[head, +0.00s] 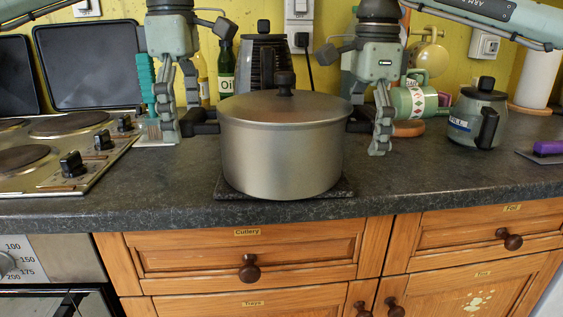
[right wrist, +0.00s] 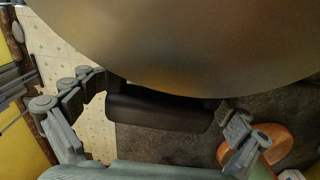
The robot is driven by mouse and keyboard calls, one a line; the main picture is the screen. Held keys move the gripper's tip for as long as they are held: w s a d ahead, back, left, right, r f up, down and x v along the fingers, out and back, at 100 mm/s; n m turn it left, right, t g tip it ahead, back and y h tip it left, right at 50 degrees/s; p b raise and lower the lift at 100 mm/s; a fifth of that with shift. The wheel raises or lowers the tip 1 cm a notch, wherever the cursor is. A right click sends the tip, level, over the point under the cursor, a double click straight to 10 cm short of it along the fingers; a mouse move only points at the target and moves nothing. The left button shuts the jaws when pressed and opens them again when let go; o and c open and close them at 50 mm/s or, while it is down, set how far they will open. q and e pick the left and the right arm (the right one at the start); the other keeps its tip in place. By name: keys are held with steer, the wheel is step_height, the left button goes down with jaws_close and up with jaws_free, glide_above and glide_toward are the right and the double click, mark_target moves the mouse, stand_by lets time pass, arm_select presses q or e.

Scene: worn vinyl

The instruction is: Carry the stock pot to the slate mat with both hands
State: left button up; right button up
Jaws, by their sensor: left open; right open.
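The grey metal stock pot (head: 282,150), lid on, stands upright on the dark slate mat (head: 228,190) near the counter's front edge. The mat's corners show on both sides of the pot's base. My left gripper (head: 179,122) points down by the pot's left black handle (head: 204,124), fingers apart. My right gripper (head: 374,125) points down at the right handle (head: 358,122). In the right wrist view its open fingers (right wrist: 155,118) stand on either side of the black handle (right wrist: 160,112), with gaps.
A hob (head: 60,150) is at left with trays behind. A grey lidded canister (head: 477,115) is at right.

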arm_select(q)
step_height(320, 180, up, 11)
steer(key=shift+r, duration=0.15)
arm_select(e)
steer(key=shift+r, duration=0.2)
step_height(320, 180, up, 12)
steer(key=shift+f, duration=0.15)
arm_select(q)
steer(key=shift+r, duration=0.15)
